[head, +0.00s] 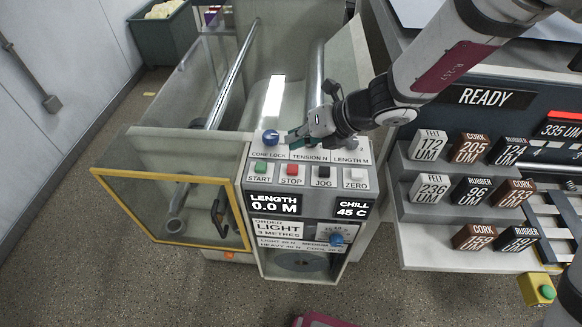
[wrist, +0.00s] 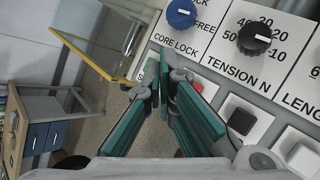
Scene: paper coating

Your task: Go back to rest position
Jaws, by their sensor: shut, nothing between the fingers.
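My gripper (head: 294,134) is shut and empty, above the control panel (head: 306,208) of the coating machine in the head view. Its teal fingers (wrist: 163,100) show in the wrist view over the panel's button row. The blue core lock knob (head: 270,137) is just left of the fingertips in the head view. It also shows at the top of the wrist view (wrist: 181,13), beside the black tension knob (wrist: 254,38). In the head view the gripper hides most of the tension knob. I cannot tell whether the fingers touch the panel.
A yellow-framed guard door (head: 170,173) stands open at the left of the machine. To the right is a rack (head: 418,206) of labelled blocks under a READY sign (head: 490,97). Open floor (head: 90,270) lies at the front left.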

